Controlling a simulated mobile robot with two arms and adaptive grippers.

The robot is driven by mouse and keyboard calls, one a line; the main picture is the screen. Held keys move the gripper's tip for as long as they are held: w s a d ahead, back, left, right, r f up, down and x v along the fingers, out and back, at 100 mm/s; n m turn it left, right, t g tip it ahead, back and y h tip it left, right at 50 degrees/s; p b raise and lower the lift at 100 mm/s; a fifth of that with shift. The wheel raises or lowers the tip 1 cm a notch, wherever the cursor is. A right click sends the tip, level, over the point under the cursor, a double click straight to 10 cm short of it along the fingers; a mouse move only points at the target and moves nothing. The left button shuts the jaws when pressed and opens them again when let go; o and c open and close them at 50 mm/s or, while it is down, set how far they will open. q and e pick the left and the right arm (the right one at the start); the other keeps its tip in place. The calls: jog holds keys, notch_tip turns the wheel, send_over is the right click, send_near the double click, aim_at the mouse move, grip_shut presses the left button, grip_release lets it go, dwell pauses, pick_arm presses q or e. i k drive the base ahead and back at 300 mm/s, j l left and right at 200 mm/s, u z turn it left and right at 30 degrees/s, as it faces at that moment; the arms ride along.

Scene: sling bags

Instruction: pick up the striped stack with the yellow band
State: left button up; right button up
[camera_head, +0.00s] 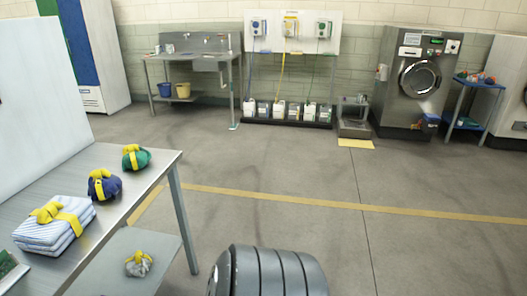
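The striped stack (50,232) of folded white and blue cloth lies on the steel table (133,197) at the left. A yellow band (66,217) with a knot on top goes around it. Nothing is touching the stack from above. Neither my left gripper nor my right gripper shows in the head view.
A dark blue bundle (103,186) and a green bundle (136,157), both with yellow ties, sit behind the stack. A grey bundle (138,264) lies on the lower shelf (120,283). A green item (8,266) is cut off at the left edge. Open floor (300,170) lies right of the table.

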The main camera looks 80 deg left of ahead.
aim_at(49, 229)
jog(key=u, duration=4.2)
jog(key=l, duration=0.25)
